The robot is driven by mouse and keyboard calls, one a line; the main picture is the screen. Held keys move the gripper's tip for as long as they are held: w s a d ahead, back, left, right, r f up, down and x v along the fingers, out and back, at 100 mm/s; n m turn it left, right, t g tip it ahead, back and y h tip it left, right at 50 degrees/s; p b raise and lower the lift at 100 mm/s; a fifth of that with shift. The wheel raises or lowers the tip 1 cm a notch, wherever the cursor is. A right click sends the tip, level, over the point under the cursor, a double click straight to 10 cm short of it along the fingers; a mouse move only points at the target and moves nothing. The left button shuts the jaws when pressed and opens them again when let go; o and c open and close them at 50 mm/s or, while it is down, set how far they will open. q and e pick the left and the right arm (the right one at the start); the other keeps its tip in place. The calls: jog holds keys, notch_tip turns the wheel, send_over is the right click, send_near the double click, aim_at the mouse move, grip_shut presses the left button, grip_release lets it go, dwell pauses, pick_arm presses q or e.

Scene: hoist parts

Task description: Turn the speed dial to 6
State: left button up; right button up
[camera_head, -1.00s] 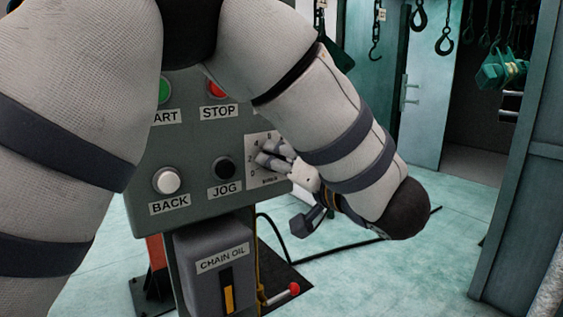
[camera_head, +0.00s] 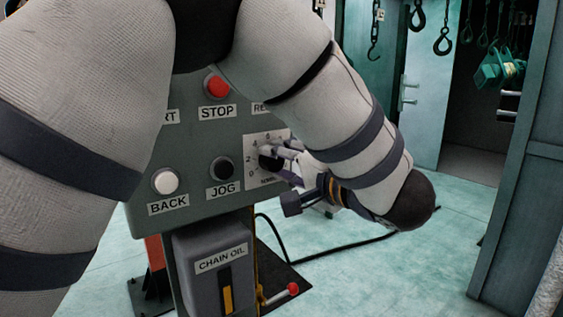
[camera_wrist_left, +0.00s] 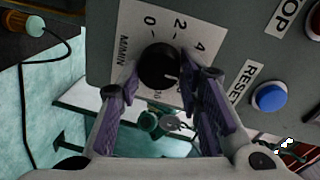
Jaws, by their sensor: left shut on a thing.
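The speed dial is a round black knob (camera_wrist_left: 158,66) on a white scale plate (camera_wrist_left: 130,40) of the grey control panel. In the left wrist view the numbers 0, 2 and 4 show; the rest of the scale is hidden behind a finger. A short pale mark shows on the knob's lower right side, past the 4 in that view; I cannot read its number. In the head view the knob (camera_head: 268,160) is partly covered. My left gripper (camera_head: 284,154) is shut on the knob, its purple fingers (camera_wrist_left: 166,90) on either side. My right gripper is out of view.
The panel also bears a red STOP button (camera_head: 217,86), a black JOG button (camera_head: 222,168), a white BACK button (camera_head: 165,181) and a blue RESET button (camera_wrist_left: 271,98). A chain oil box (camera_head: 212,258) stands below. Hooks (camera_head: 442,40) hang at the back right.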

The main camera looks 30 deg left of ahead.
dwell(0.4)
pick_arm(q)
jog(key=o, duration=1.2)
jog(key=shift+c, duration=0.2)
jog(key=v, duration=1.2)
